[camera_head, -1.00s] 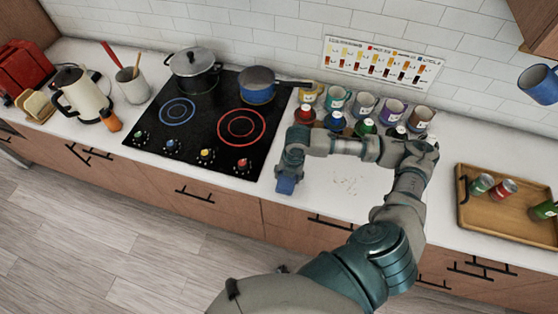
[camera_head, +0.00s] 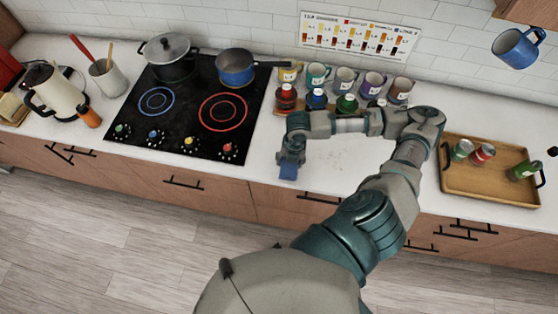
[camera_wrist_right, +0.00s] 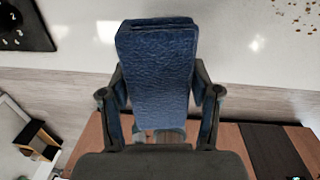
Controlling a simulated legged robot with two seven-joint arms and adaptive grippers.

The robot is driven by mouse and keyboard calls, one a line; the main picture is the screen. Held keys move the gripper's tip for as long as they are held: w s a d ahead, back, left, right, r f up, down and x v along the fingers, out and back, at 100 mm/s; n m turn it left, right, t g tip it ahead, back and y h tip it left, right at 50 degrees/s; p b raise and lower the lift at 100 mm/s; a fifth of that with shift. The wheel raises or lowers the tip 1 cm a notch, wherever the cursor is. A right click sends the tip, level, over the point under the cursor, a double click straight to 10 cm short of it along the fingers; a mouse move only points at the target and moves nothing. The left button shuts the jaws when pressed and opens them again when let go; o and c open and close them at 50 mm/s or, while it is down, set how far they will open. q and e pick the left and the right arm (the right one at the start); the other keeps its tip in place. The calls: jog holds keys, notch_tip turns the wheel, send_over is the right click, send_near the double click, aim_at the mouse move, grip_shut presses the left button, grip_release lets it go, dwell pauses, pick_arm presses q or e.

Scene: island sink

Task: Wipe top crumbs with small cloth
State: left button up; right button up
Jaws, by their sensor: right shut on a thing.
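My right gripper (camera_head: 291,156) is shut on a small blue cloth (camera_head: 288,170), near the front edge of the counter, right of the cooktop. In the right wrist view the folded cloth (camera_wrist_right: 158,75) stands out between the two fingers. Light brown crumbs (camera_wrist_right: 300,15) are scattered on the white counter, to the right of the cloth in that view. They are too faint to make out well in the head view. Whether the cloth touches the counter I cannot tell. My left gripper is not in view.
Left of the gripper is the black cooktop (camera_head: 190,115) with a silver-grey pot (camera_head: 168,58) and a blue pan (camera_head: 236,68). Mugs and bottles (camera_head: 346,103) line the back of the counter. A wooden tray (camera_head: 480,188) with cans stands at right. Counter behind my forearm is partly hidden.

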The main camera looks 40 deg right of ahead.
pick_arm(q)
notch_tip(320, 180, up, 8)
jog(key=p, duration=0.7)
pick_arm(e)
jog(key=s+d+r, duration=0.3)
jog(key=s+d, duration=0.2)
jog(key=d, duration=0.6)
jog(key=s+d+r, duration=0.4)
jog(key=s+d, duration=0.1)
jog(key=d, duration=0.5)
jog(key=shift+g+h, duration=0.4)
jog(key=f+b, duration=0.5)
jog(key=b, duration=0.2)
jog(key=shift+d+f, duration=0.15)
jog(key=shift+d, duration=0.05)
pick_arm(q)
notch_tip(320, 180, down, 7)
pick_arm(e)
jog(key=shift+w+a, duration=0.1)
jog(key=shift+a, duration=0.1)
